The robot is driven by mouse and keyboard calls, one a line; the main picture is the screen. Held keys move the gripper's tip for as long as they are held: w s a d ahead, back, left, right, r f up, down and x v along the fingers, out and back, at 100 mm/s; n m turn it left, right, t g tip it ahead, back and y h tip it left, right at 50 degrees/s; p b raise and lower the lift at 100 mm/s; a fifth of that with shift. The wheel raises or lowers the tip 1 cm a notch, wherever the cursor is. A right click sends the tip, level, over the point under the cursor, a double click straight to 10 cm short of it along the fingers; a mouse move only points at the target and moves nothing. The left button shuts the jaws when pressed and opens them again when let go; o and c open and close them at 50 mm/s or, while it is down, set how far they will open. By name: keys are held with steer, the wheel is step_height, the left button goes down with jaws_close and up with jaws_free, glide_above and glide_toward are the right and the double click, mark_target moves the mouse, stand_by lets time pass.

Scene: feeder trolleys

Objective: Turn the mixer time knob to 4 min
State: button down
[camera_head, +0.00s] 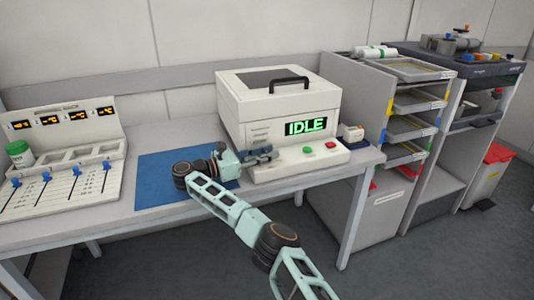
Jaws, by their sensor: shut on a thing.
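The mixer (229,103) is a cream box with a dark lid window and a black handle. Its green display (306,126) reads IDLE. A green button (308,149) and a red button (331,144) are on its sloped front panel. My gripper (268,153) reaches from the left to the left part of that panel and is shut on the time knob there. The knob and its minute marks are hidden behind the fingers, so its setting cannot be read.
A blue mat (160,184) lies left of the mixer, under my arm. A small cream-topped block (353,134) is right of the mixer. Tray shelves (414,104) stand beyond.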

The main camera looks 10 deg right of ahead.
steer(key=shift+d+f+m+g+h, duration=0.1)
steer(key=shift+d+m+g+h, duration=0.15)
steer(key=shift+g, duration=0.35)
steer(key=c, duration=1.6)
jaws_free()
steer(key=shift+a, duration=0.1)
steer(key=shift+a, duration=0.1)
steer(key=shift+v, duration=3.65)
